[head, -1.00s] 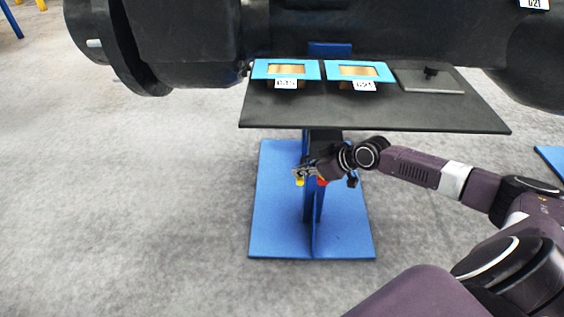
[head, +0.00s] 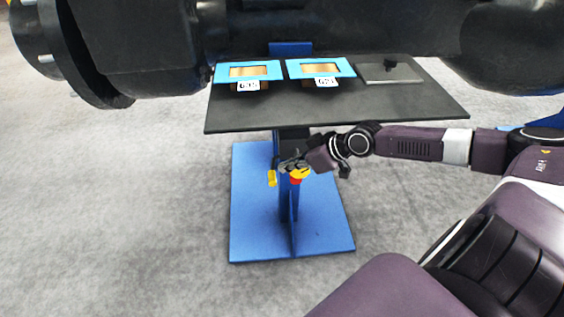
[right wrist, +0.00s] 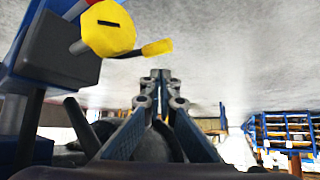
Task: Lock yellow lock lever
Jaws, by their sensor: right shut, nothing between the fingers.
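The yellow lock lever shows in the right wrist view as a slotted round hub (right wrist: 108,28) with a short arm (right wrist: 157,48) pointing right, mounted on a dark blue block. In the head view its yellow (head: 301,172) shows small at the stand's column, above a red part (head: 296,181). A small yellow piece (head: 272,178) shows left of it; I cannot tell if it is the lever's arm. My right gripper (head: 284,166) is shut and empty beside the lever. In the right wrist view its fingertips (right wrist: 160,76) are just below the lever's arm, apart from it in the picture. My left gripper is not in view.
A dark shelf (head: 330,112) overhangs the gripper, carrying two blue-framed trays (head: 248,72) (head: 320,68) and a grey plate (head: 390,74). A large black casting spans above. The blue base plate (head: 255,220) lies below. Grey floor is clear left.

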